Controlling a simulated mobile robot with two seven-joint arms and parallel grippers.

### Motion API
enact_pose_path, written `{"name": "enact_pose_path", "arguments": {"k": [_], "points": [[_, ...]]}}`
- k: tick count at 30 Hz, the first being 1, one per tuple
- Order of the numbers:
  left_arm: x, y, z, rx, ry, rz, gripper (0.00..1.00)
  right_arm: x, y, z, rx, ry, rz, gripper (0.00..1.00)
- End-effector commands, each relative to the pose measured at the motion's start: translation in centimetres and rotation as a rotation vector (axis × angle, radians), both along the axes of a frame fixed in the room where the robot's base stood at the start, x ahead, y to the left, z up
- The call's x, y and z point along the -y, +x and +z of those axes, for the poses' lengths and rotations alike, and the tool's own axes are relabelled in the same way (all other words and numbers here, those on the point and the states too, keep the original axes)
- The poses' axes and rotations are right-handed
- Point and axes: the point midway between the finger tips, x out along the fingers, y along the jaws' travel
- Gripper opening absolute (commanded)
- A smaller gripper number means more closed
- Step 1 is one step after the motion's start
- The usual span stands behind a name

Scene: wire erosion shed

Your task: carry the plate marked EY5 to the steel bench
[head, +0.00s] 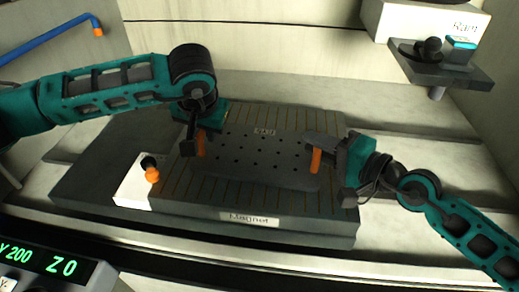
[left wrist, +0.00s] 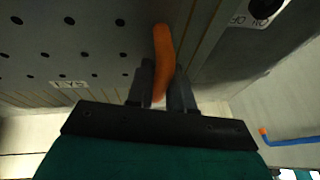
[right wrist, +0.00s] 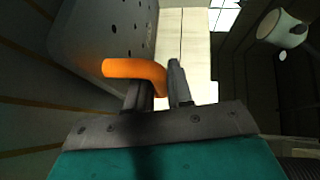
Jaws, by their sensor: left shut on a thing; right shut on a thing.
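The plate (head: 262,178) is dark grey with rows of holes and an orange handle at each side. It is over the magnet chuck (head: 190,210); I cannot tell whether it touches it. Its label is small and inverted in the head view, and resembles EY5 in the left wrist view. My left gripper (head: 198,150) is shut on the left orange handle (left wrist: 162,50). My right gripper (head: 318,158) is shut on the right orange handle (right wrist: 125,68). The plate also shows in the right wrist view (right wrist: 100,40). I cannot identify the steel bench in any view.
A white switch block (head: 132,184) with an orange-tipped lever stands at the chuck's left front corner. A grey shelf (head: 440,68) with small items juts out at upper right. A blue pipe (head: 45,38) is at upper left. A green-digit readout (head: 50,265) is at lower left.

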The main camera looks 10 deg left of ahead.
Motion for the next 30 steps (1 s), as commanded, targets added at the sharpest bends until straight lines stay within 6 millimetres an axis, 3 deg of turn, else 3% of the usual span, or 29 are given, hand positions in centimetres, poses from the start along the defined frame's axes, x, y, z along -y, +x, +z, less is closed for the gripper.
{"name": "enact_pose_path", "arguments": {"k": [11, 24, 30], "points": [[0.0, 0.1, 1.1, 0.006, -0.001, 0.002, 0.0, 0.0, 0.1, 1.3, 0.007, 0.007, -0.002, 0.0], [0.0, 0.1, 4.6, 0.006, 0.0, 0.001, 0.0, 0.0, 0.1, 4.7, 0.006, 0.006, -0.002, 0.0], [0.0, 0.1, 5.3, 0.005, 0.0, 0.001, 0.0, 0.0, 0.1, 5.4, 0.006, 0.006, -0.002, 0.0]]}}
